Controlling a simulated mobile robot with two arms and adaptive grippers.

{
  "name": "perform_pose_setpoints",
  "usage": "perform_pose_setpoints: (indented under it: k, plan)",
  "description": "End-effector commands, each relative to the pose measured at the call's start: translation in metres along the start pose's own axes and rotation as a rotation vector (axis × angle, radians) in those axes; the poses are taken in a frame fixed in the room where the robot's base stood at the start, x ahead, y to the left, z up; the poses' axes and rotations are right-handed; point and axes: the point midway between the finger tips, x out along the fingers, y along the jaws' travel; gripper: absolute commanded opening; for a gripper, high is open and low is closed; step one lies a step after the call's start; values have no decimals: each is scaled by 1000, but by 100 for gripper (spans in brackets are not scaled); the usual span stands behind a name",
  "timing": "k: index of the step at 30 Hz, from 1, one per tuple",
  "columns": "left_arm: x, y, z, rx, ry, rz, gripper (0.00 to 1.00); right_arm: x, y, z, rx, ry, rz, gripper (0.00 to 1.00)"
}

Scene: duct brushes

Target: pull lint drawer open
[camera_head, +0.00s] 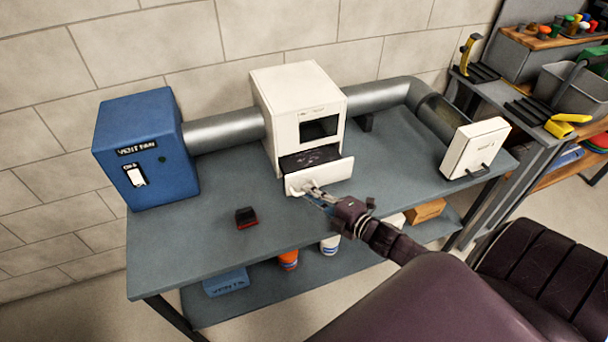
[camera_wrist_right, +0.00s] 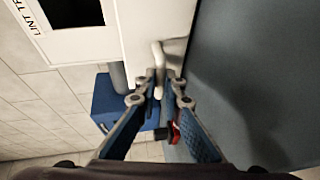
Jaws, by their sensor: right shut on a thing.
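The lint drawer (camera_head: 318,176) is the lower part of the white housing (camera_head: 296,100) in the middle of the table. It stands partly out, with dark lint visible inside. My right gripper (camera_head: 312,192) is at the drawer's front and shut on its handle. In the right wrist view the fingers (camera_wrist_right: 161,88) close around the pale drawer handle (camera_wrist_right: 158,55), with the white drawer front beside it. My left gripper is not in view.
A blue box (camera_head: 140,150) with a switch stands at the left, joined by a grey duct (camera_head: 222,131). A small black and red object (camera_head: 246,217) lies on the table (camera_head: 200,245) left of the drawer. A white square panel with a handle (camera_head: 473,148) stands at the right.

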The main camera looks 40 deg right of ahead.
Motion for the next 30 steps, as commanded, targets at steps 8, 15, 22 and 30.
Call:
perform_pose_setpoints:
  k: [8,15,22,30]
  plan:
    - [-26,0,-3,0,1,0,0,-65,-16,-27,4,-2,-7,0]
    - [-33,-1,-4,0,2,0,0,-94,-23,-39,2,-1,-5,0]
    - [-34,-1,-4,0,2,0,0,-100,-25,-41,-2,0,-2,0]
    - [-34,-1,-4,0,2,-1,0,-99,-25,-41,-1,0,-2,11]
